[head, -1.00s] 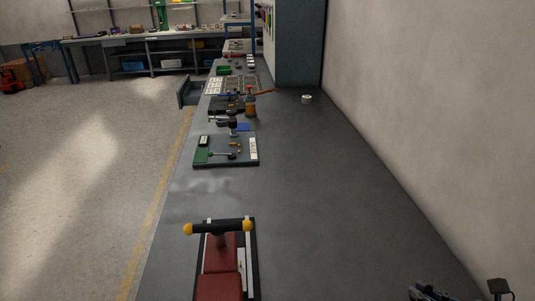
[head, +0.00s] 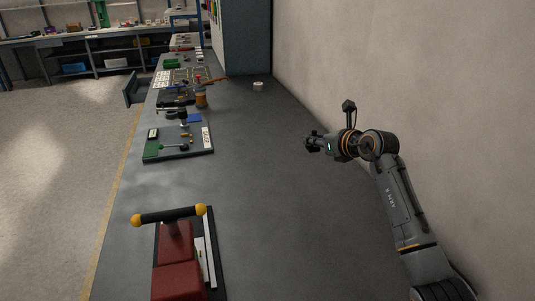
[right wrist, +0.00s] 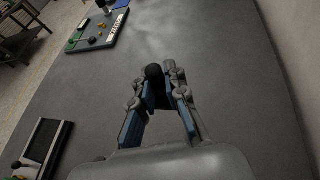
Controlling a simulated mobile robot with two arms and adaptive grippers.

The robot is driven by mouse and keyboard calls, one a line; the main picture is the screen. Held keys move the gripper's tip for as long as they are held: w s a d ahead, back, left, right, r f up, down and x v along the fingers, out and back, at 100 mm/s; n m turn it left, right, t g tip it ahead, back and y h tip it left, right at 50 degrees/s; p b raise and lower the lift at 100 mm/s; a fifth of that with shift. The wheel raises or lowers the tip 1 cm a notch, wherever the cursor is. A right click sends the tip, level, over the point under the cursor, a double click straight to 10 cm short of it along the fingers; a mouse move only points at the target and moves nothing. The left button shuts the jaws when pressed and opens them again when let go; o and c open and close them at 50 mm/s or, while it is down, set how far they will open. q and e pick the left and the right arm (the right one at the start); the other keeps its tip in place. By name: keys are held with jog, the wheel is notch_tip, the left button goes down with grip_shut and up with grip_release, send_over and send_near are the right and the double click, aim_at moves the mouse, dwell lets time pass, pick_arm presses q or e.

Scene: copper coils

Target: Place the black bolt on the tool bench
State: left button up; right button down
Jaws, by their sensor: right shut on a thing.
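My right gripper (head: 311,143) is over the right part of the grey tool bench (head: 260,215) in the head view. In the right wrist view its blue-padded fingers (right wrist: 161,88) are closed on a small dark piece with a rounded black top, which I take to be the black bolt (right wrist: 153,72). Its lower part is partly hidden by the fingers. It appears held above the bench surface, though the gap is hard to judge. In the head view the bolt is too small to make out. My left gripper is not in view.
A red vise-like fixture (head: 175,245) with a yellow-ended bar stands at the front left. A white roll (head: 258,86) stands near the wall. The bench's middle is clear.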

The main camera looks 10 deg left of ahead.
jog(key=p, duration=0.2)
send_over(349, 206)
jog(key=w+a, duration=0.2)
jog(key=a, duration=0.1)
notch_tip(349, 206, down, 4)
jog(key=f, duration=0.1)
jog(key=d+f, duration=0.1)
jog(key=s+d+f, duration=0.1)
jog(key=f, duration=0.1)
jog(key=shift+s+f, duration=0.15)
jog(key=shift+f, duration=0.05)
jog(key=shift+s+d+f, duration=0.25)
jog(key=shift+d+f, duration=0.1)
jog(key=shift+f, duration=0.15)
jog(key=f, duration=0.3)
jog(key=shift+s+d+p, duration=0.15)
jog(key=shift+d+p, duration=0.1)
jog(key=shift+p, duration=0.1)
jog(key=shift+f, duration=0.3)
jog(key=shift+f, duration=0.15)
jog(key=c, duration=1.4)
grip_release()
jog(key=shift+o, duration=0.2)
